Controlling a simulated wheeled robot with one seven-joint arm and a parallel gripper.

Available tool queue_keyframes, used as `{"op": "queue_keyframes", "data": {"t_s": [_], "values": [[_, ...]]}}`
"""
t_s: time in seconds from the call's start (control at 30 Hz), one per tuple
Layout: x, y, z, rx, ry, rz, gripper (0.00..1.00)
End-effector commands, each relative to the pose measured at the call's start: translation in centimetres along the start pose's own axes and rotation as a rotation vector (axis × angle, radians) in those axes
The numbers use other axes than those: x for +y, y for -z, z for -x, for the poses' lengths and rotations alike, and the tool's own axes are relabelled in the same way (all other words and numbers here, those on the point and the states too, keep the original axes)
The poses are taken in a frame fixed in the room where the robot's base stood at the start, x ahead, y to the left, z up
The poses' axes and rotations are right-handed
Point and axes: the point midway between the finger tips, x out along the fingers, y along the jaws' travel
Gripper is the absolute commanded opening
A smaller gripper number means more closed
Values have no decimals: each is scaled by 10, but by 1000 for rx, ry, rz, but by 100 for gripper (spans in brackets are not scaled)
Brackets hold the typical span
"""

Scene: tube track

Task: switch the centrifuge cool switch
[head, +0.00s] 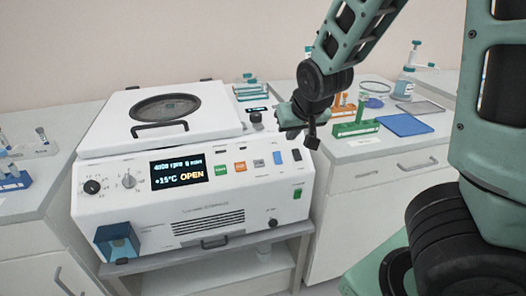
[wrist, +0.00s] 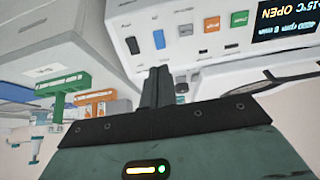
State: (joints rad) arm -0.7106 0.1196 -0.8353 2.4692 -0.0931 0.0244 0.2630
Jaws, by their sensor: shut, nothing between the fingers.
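The white centrifuge (head: 130,212) has a front panel with a row of coloured controls. A blue switch (head: 278,158) sits between a black one (head: 296,154) and a grey one (head: 259,163). The labels are too small to read, so I cannot confirm which is the cool switch. The wrist view shows the panel upside down, with the blue switch (wrist: 158,39) and the black switch (wrist: 133,46) beyond my fingertips. My gripper (head: 312,142) is shut and empty, near the panel's upper right corner, with its fingertips (wrist: 161,70) apparently apart from the switches.
Orange (head: 240,167) and green (head: 220,171) buttons and a lit display (head: 177,170) lie left of the switches. A green rack (head: 356,129) and blue mat (head: 404,125) are on the right counter. The space before the panel is clear.

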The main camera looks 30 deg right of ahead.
Motion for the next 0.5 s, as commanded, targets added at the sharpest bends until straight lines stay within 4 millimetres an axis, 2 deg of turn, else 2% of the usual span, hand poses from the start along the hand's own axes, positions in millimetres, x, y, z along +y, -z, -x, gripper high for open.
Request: {"op": "queue_keyframes", "data": {"t_s": [0.13, 0.5], "values": [[6, 3, -2, 12, -10, -12, 0], [6, 2, -5, 12, -10, -12, 0]]}}
